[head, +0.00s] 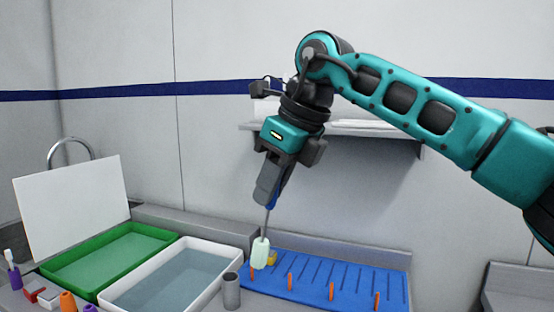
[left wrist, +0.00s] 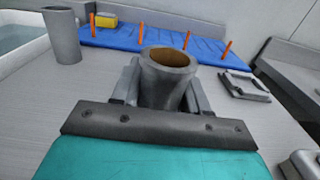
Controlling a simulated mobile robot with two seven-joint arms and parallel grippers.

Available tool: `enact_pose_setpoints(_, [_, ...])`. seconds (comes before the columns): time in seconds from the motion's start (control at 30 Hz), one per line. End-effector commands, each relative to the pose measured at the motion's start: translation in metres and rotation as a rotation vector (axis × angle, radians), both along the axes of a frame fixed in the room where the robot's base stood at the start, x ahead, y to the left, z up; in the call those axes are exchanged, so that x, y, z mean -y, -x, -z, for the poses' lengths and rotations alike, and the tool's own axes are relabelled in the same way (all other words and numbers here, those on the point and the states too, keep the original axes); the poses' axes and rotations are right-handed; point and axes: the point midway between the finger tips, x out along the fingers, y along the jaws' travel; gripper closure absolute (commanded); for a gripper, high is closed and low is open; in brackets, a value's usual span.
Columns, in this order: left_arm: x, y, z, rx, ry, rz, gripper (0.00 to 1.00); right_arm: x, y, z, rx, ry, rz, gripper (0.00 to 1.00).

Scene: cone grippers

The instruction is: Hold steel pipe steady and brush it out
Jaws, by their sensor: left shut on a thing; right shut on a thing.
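A grey steel pipe (left wrist: 166,78) stands upright in the left wrist view, its open mouth brown inside. My left gripper (left wrist: 163,98) is shut on it, one finger on each side; both are out of the head view. My right gripper (head: 270,192) is shut on a brush (head: 260,253) by its blue handle, a thin rod and pale green bristles pointing down. In the head view the bristles overlap the left end of the blue mat; their height above it is unclear. The brush does not show in the left wrist view.
A second grey cylinder (head: 231,291) stands beside the white water basin (head: 208,243). The blue mat (head: 350,277) has orange pegs and a yellow block (head: 272,258). A green tray (head: 150,238) and white board (head: 75,210) are left. A grey bracket (left wrist: 245,86) lies right of the held pipe.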

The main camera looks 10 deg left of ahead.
Motion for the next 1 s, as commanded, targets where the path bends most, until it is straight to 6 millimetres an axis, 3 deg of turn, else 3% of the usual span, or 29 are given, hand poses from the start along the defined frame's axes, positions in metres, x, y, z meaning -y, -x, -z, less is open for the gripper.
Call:
enact_pose_setpoints(0.1, [0.000, 0.000, 0.000, 0.000, 0.000, 0.000, 0.92, -0.005, 0.000, 0.032, -0.029, 0.075, 0.164, 1.00])
enact_pose_setpoints(0.3, [0.000, 0.000, 0.000, 0.000, 0.000, 0.000, 0.92, -0.007, 0.000, 0.070, -0.091, 0.158, 0.389, 1.00])
enact_pose_setpoints(0.5, [0.000, 0.000, 0.000, 0.000, 0.000, 0.000, 0.92, -0.008, 0.001, 0.085, -0.119, 0.184, 0.470, 1.00])
enact_pose_setpoints(1.0, [0.000, 0.000, 0.000, 0.000, 0.000, 0.000, 0.92, -0.007, 0.000, 0.112, -0.121, 0.183, 0.470, 1.00])
